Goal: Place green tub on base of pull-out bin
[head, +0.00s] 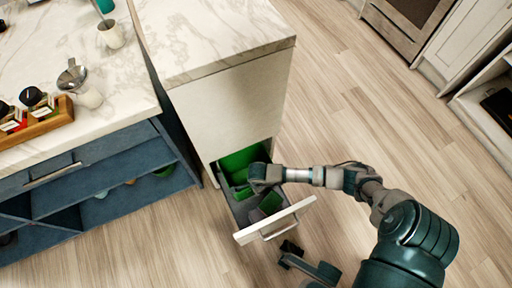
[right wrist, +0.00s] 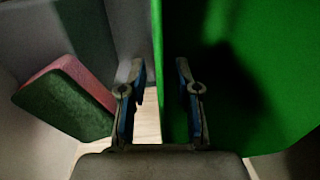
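The pull-out bin (head: 246,236) is drawn out from the cabinet under the counter. A green tub (head: 238,160) is inside it toward the cabinet side; its large green wall (right wrist: 245,70) fills the right of the right wrist view. My right gripper (head: 256,180) reaches into the bin. In the right wrist view its fingers (right wrist: 162,95) are apart, with the edge of the green wall showing between them; I cannot tell whether they touch it. My left gripper (head: 287,255) is low in front of the bin, empty as far as I see; its finger opening is unclear.
A green and pink sponge-like block (right wrist: 65,98) lies in the bin, also in the head view (head: 270,203). A smaller green item (head: 243,193) is beside it. Blue open shelves (head: 110,175) stand left. The wood floor (head: 330,120) right of the bin is clear.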

